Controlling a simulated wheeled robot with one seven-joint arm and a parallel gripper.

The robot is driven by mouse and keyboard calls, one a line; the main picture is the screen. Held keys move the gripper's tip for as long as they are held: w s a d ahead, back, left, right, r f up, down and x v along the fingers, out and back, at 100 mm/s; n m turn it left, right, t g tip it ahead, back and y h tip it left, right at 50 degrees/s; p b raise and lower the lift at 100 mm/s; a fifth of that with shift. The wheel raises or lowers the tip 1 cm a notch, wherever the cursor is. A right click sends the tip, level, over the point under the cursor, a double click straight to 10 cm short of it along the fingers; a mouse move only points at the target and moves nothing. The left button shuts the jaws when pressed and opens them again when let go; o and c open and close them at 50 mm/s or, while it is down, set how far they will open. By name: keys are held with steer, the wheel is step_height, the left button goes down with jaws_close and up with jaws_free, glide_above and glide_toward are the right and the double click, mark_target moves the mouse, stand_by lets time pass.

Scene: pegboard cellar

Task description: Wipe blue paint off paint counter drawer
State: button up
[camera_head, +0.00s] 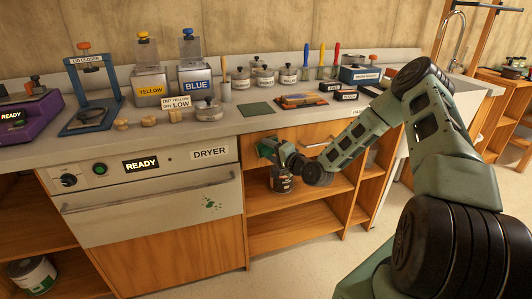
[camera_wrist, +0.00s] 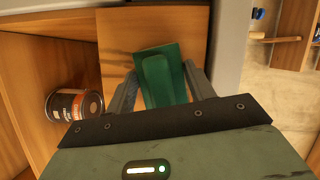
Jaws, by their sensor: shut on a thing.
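My gripper (camera_head: 282,152) is shut on a green wiping pad with a raised grip (camera_wrist: 165,80), seen between the two fingers in the wrist view. In the head view it is at the left end of the wooden drawer front (camera_head: 312,132) under the counter. The pad is at the drawer front (camera_wrist: 150,22); I cannot tell whether it touches. Thin dark streaks show on the wood beside the pad in the wrist view; I cannot tell if they are paint or grain. No clear blue paint shows, and the pad hides part of the front.
A paint can (camera_head: 281,180) stands on the open shelf below the drawer; it also shows in the wrist view (camera_wrist: 75,104). The dryer (camera_head: 150,180) to the left has green splashes on its door. Yellow (camera_head: 150,88) and blue (camera_head: 195,84) containers stand on the counter.

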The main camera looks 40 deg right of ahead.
steer(key=d, duration=0.3)
steer(key=shift+s+d+r, duration=0.1)
steer(key=shift+s+d, duration=0.2)
steer(key=shift+w+a, duration=0.15)
steer(key=shift+a, duration=0.5)
steer(key=shift+w+a, duration=0.25)
steer(key=shift+a, duration=0.75)
steer(key=shift+w+a, duration=0.25)
steer(key=shift+a, duration=0.8)
steer(key=shift+w+a, duration=0.25)
steer(key=shift+a, duration=0.75)
steer(key=shift+s, duration=0.1)
steer(key=shift+s+a+p, duration=0.15)
steer(key=shift+s+a, duration=0.1)
steer(key=shift+s, duration=0.7)
steer(key=shift+s+a+p, duration=0.2)
steer(key=shift+s+a, duration=0.05)
steer(key=shift+s, duration=0.7)
steer(key=shift+s+a+p, duration=0.15)
steer(key=shift+s+a, duration=0.1)
steer(key=shift+s, duration=0.7)
steer(key=shift+s, duration=0.1)
